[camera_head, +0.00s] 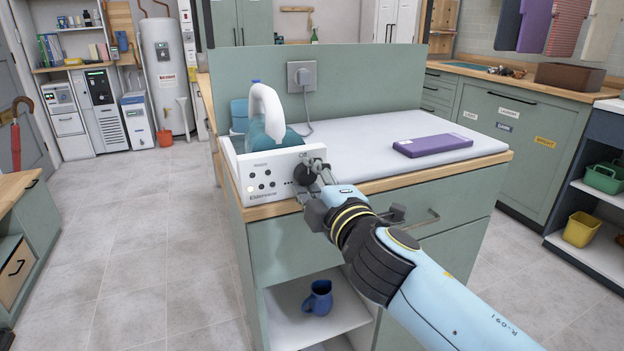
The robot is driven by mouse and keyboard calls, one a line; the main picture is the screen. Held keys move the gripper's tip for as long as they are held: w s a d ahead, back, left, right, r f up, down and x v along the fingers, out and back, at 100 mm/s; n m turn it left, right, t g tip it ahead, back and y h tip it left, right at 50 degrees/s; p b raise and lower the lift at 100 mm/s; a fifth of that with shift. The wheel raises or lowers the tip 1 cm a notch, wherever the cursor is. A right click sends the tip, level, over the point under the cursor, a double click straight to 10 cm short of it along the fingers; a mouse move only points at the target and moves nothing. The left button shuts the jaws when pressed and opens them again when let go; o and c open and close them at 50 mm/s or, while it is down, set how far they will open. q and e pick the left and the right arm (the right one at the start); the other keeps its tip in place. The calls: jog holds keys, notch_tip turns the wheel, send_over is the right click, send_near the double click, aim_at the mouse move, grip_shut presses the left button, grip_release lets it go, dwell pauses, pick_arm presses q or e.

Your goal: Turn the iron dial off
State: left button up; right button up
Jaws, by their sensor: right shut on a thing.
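The iron station (265,181) is a white box with a front panel of dark buttons, at the front left corner of the green counter. The iron (263,113), white and teal, rests on top of it. The black dial (305,174) is at the right end of the panel, close to an "Off" mark. My right gripper (311,178) is shut on the dial, its fingers partly covering it. The dial's pointer cannot be made out. My left gripper is not in view.
A cord runs to the wall socket (302,76) on the green back panel. The floor at left is clear.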

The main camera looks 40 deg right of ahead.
jog(key=o, duration=1.1)
jog(key=shift+o, duration=0.2)
jog(key=shift+s, duration=0.1)
jog(key=v, duration=1.2)
jog(key=shift+f, duration=0.1)
notch_tip(320, 180, down, 15)
jog(key=w+m+g+y, duration=0.1)
jog(key=w+g, duration=0.1)
jog(key=g, duration=0.1)
jog(key=s+d+f+m+g+y, duration=0.15)
jog(key=s+f, duration=0.25)
jog(key=f, duration=0.6)
jog(key=s+f+m+g, duration=0.3)
jog(key=s+f, duration=0.1)
jog(key=f, duration=0.6)
jog(key=s+f+m+g, duration=0.2)
jog(key=s+f, duration=0.4)
jog(key=s, duration=0.4)
jog(key=s+d+f+m+g, duration=0.1)
jog(key=s+f+m+g, duration=0.2)
jog(key=s, duration=0.6)
jog(key=s+f+m+g+y, duration=0.1)
jog(key=s+f+g, duration=0.3)
jog(key=s+f, duration=0.4)
jog(key=s+m, duration=0.1)
jog(key=s, duration=0.1)
jog(key=shift+s+d+f, duration=0.15)
jog(key=shift+s+f, duration=0.15)
jog(key=shift+f, duration=0.1)
